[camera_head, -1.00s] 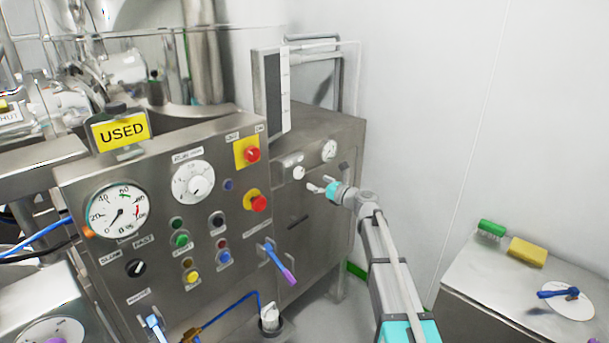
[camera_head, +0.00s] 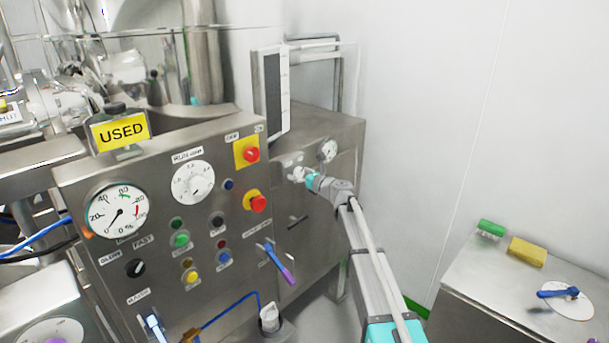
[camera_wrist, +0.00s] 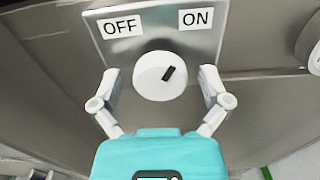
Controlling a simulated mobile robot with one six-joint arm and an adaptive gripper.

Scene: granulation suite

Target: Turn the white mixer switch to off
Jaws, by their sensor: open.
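The white mixer switch (camera_wrist: 158,76) is a round knob in the wrist view, with a black mark on its face tilted up toward the right, on the ON side. Above it, the OFF label (camera_wrist: 121,28) is on the left and the ON label (camera_wrist: 196,18) on the right. My gripper (camera_wrist: 161,88) is open, with one finger on each side of the knob, and a gap shows on both sides. In the head view my gripper (camera_head: 303,178) is at the right-hand cabinet panel and partly covers the switch.
A round gauge (camera_head: 327,151) is right of the switch. Red buttons (camera_head: 257,203) and a blue lever with a purple end (camera_head: 279,264) are on the panel to the left.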

